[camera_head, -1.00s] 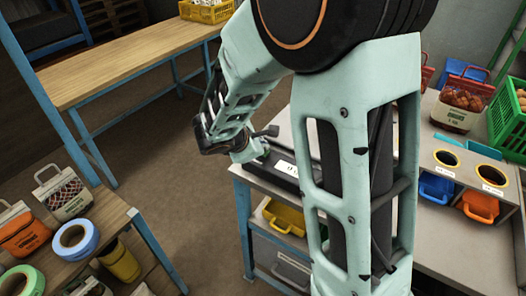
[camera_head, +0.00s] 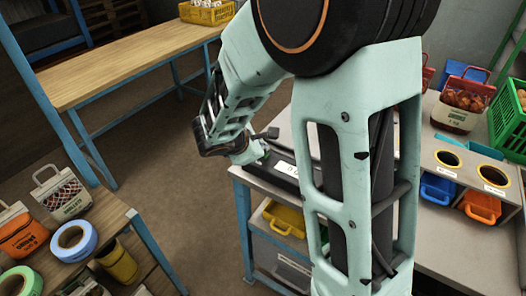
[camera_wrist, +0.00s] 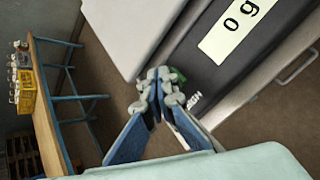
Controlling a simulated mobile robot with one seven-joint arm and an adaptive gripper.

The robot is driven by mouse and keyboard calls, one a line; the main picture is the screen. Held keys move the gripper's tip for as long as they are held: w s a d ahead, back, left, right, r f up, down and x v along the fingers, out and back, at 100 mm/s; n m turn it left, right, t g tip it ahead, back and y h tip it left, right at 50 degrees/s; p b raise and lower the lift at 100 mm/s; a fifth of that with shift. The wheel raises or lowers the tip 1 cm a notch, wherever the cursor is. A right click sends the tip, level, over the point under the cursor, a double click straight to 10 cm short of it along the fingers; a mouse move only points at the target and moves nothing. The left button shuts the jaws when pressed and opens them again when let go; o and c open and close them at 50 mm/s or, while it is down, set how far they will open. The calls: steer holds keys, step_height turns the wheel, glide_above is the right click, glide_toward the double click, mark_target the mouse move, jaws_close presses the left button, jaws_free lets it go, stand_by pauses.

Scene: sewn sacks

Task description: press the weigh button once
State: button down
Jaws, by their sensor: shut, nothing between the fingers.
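The scale is a dark, flat unit (camera_wrist: 203,75) on the grey bench, with a white display (camera_wrist: 240,28) reading "0 g" in the wrist view. A small green patch (camera_wrist: 178,75), which looks like the weigh button, shows just behind my fingertips and is mostly hidden by them. A small white label (camera_wrist: 194,99) is beside it. My gripper (camera_wrist: 158,84) is shut and empty, its tips right at the scale's edge by the green patch. I cannot tell whether they touch it. In the head view, my gripper (camera_head: 250,152) is at the left end of the scale (camera_head: 283,175).
A yellow bin (camera_head: 284,218) sits under the bench. Right of my arm are a labelled sack (camera_head: 456,115), a green crate (camera_head: 510,120) and blue and orange bins. A wooden table (camera_head: 120,65) stands behind left. Sacks and tape rolls (camera_head: 73,242) are at the left front.

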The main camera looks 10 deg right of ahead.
steer(key=shift+r+p, duration=0.55)
steer(key=shift+r, duration=0.3)
steer(key=shift+r+p, duration=1.9)
steer(key=shift+r, duration=0.65)
